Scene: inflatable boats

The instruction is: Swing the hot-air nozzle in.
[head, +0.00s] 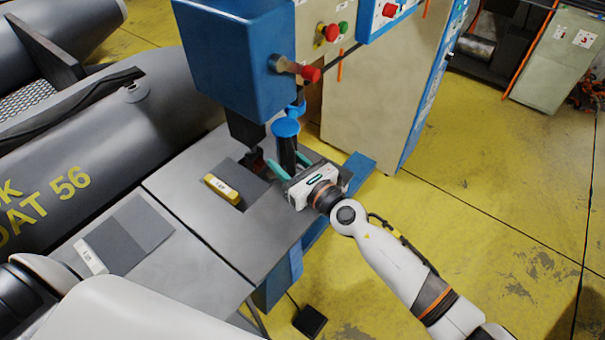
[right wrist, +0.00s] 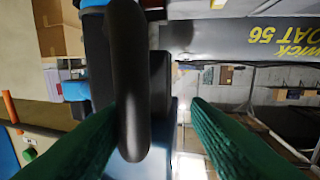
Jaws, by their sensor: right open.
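The hot-air unit (head: 287,150) is a black upright cylinder with a blue cap, beside the blue machine head (head: 232,60). A small dark part near the table under the head may be its nozzle; I cannot tell clearly. My right gripper (head: 287,166) is open, with its green fingers low around the black cylinder. In the right wrist view, a black rounded bar (right wrist: 128,80) stands between the spread fingers (right wrist: 150,140), nearer the left one. Contact cannot be told. My left arm shows at the lower left, but its gripper is out of view.
A yellow labelled block (head: 222,188) and a white labelled block (head: 91,257) lie by dark patches on the grey worktable (head: 190,225). A grey inflatable boat (head: 90,150) lies at left. A beige cabinet (head: 375,100) stands behind. The yellow floor (head: 490,200) at right is clear.

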